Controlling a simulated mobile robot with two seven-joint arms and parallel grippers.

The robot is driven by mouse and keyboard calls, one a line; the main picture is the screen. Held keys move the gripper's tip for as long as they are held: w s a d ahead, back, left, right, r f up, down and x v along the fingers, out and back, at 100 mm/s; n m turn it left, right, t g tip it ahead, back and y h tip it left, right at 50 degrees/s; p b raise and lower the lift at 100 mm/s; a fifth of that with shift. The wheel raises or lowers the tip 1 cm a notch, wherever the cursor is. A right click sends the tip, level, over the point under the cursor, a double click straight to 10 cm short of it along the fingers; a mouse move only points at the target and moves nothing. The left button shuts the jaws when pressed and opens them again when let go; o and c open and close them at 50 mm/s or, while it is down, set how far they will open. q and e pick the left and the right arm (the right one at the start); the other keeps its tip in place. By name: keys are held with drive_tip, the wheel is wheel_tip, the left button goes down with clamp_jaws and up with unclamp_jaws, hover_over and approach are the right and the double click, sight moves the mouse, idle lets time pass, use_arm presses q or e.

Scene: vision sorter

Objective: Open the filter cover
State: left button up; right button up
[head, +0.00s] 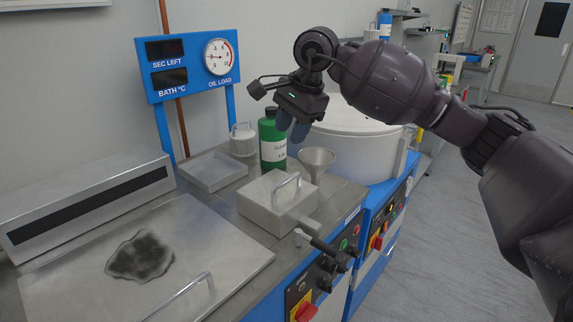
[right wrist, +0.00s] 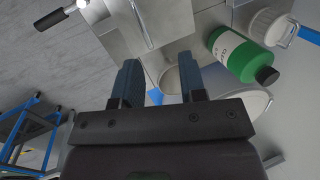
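A square grey metal box with a flat lid and a bar handle (head: 278,200), which looks like the filter cover, sits on the steel counter. The lid lies flat. It shows at the top of the right wrist view (right wrist: 170,18), with its handle reaching in from the top edge. My right gripper (head: 290,131) hangs above and behind the box, over the green bottle and funnel. Its two fingers (right wrist: 160,82) are apart with nothing gripped between them. My left gripper is not in view.
A green bottle (head: 272,145), a metal funnel (head: 316,160) and a white lidded pot (head: 243,141) stand behind the box. A large white drum (head: 352,150) is to the right. An empty tray (head: 213,171) lies left.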

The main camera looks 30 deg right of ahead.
sight(291, 177)
drive_tip(key=shift+n+g+h, duration=0.4)
drive_tip(key=shift+n+h, duration=0.1)
drive_tip(key=shift+n, duration=0.2)
drive_tip(key=f, duration=0.7)
drive_tip(key=f+b, duration=0.1)
drive_tip(key=f, duration=0.2)
drive_tip(key=shift+w+d+f, duration=0.2)
drive_tip(key=shift+d+f, duration=0.05)
drive_tip(key=shift+f, duration=0.15)
clamp_jaws()
